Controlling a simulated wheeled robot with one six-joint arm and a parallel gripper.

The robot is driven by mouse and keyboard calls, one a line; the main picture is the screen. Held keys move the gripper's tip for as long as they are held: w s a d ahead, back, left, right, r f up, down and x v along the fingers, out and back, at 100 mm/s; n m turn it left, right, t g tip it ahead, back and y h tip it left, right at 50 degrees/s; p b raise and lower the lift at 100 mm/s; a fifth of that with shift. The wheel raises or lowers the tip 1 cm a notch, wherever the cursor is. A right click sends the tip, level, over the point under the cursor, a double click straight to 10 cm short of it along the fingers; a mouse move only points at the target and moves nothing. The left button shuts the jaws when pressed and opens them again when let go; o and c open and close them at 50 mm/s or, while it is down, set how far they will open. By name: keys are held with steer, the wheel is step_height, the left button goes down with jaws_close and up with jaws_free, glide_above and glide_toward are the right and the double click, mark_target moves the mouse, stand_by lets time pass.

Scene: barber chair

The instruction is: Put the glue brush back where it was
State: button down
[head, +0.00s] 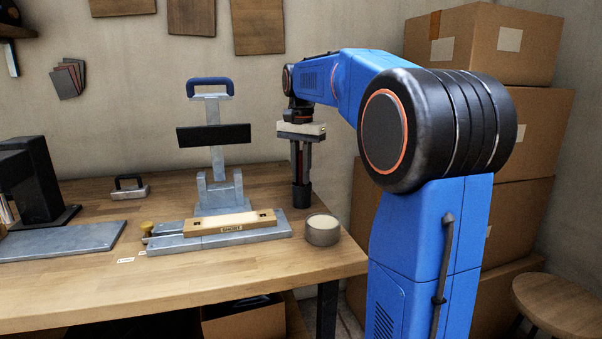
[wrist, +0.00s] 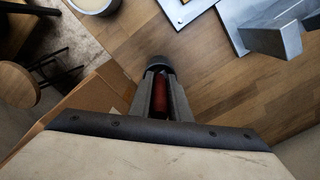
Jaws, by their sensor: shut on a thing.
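My gripper (head: 301,176) points down over the table's back right part. In the wrist view, my gripper (wrist: 158,78) is shut on a red handle, which I take to be the glue brush (wrist: 159,98). Most of the brush is hidden between the fingers, and its bristles do not show. A short dark cylinder (head: 302,196) is directly below the fingertips, apparently on the table. It also shows at the fingertips in the wrist view (wrist: 157,62). I cannot tell how deep the brush sits in it.
A round tin with pale contents (head: 322,231) stands at the table's right front. A wooden bar (head: 230,223) on a metal base and a metal stand (head: 217,185) are left of my gripper. Cardboard boxes (head: 485,45) and a stool (head: 560,298) are at the right.

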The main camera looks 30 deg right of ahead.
steer(key=shift+f, duration=0.1)
steer(key=c, duration=1.7)
jaws_free()
steer(key=shift+o, duration=0.2)
step_height(320, 180, up, 12)
steer(key=shift+r, duration=0.1)
steer(key=shift+s, duration=0.1)
